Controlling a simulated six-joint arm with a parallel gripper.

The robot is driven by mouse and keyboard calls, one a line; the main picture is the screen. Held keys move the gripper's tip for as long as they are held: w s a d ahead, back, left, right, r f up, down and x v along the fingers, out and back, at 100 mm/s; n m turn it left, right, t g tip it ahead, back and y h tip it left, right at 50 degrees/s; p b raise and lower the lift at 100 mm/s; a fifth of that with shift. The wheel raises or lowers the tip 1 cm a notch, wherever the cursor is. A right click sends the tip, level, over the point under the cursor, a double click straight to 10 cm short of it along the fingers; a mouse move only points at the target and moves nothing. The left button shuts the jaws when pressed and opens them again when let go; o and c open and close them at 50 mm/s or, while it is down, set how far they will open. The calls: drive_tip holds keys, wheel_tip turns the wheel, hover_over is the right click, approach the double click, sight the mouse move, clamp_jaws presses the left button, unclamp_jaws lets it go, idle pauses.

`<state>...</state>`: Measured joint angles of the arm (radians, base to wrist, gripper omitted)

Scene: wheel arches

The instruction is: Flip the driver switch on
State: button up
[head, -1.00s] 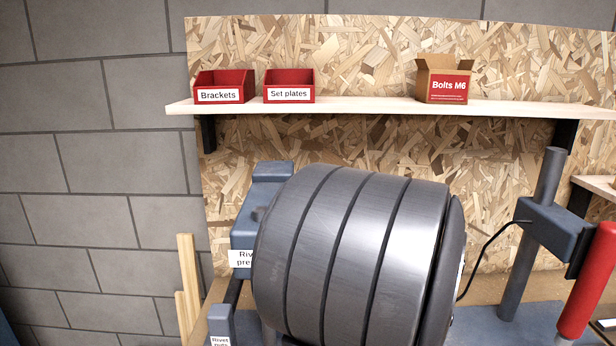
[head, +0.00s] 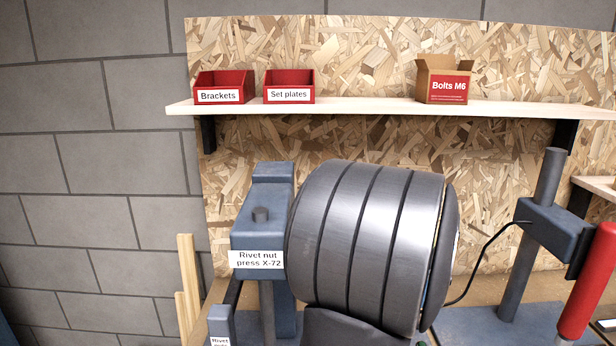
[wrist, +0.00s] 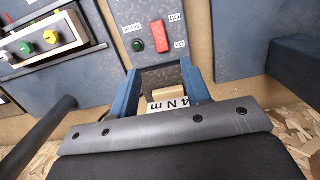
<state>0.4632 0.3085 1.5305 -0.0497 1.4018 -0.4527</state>
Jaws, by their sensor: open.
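In the wrist view a red rocker switch (wrist: 159,37) sits on a blue-grey panel (wrist: 196,66), with small white labels beside it. A small green lamp or button (wrist: 138,45) is to its left. I cannot tell which way the rocker is tipped. My gripper (wrist: 161,68) shows at the lower middle of the wrist view, its two blue fingers spread apart just below the switch and pointing toward the panel. Nothing is held between them. In the head view my own arm hides the bench middle, and neither gripper nor switch shows.
A control box (wrist: 46,40) with coloured knobs is at the wrist view's upper left. The head view shows a rivet nut press (head: 258,225), a red cylinder (head: 590,280) on a stand at right, and a shelf (head: 360,107) with red bins and a Bolts M6 box (head: 445,82).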

clamp_jaws()
idle(1.9)
